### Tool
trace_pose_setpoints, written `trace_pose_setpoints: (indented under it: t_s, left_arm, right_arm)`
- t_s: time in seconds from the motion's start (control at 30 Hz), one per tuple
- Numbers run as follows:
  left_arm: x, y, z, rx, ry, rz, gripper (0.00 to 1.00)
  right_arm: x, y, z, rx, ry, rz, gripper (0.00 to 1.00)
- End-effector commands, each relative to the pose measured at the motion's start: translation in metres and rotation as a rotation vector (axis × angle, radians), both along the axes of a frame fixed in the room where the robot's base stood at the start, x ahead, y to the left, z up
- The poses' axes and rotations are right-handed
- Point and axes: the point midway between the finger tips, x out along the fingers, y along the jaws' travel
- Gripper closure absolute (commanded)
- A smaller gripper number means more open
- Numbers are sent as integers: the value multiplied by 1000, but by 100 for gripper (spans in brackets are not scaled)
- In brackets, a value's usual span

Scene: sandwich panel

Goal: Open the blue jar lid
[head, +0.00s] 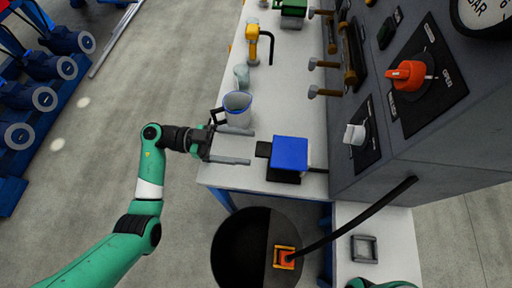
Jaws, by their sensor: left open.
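A blue square lid-like top (289,153) sits on a low dark body near the front edge of the white bench. A dark tab (263,149) sticks out from its left side. It looks shut; what is under it is hidden. My left gripper (251,147) is open and empty just left of the dark tab, its two grey fingers spread and pointing right towards it. The fingers appear apart from the tab. My right gripper is not in view; only a bit of my green right arm shows at the bottom right.
A pale cup with a blue inside (237,107) stands just behind the left gripper, with a smaller glass (241,75) beyond. A yellow device (253,42) is farther back. The grey panel with an orange knob (409,74) rises at right. A dark round bin (240,250) stands below.

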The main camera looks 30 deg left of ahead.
Motion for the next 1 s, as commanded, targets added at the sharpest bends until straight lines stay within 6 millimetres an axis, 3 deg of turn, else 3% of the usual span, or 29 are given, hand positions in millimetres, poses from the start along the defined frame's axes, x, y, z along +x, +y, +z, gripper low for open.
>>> trace_pose_setpoints:
  t_s: [0.2, 0.53, 1.0]
  left_arm:
    - [12, -30, -2, 1, 0, -2, 15]
    - [14, -34, 0, 0, 0, 1, 17]
    - [14, -34, 0, 0, 0, 1, 100]
  right_arm:
    - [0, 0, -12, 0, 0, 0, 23]
    - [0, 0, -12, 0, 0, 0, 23]
    - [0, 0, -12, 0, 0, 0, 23]
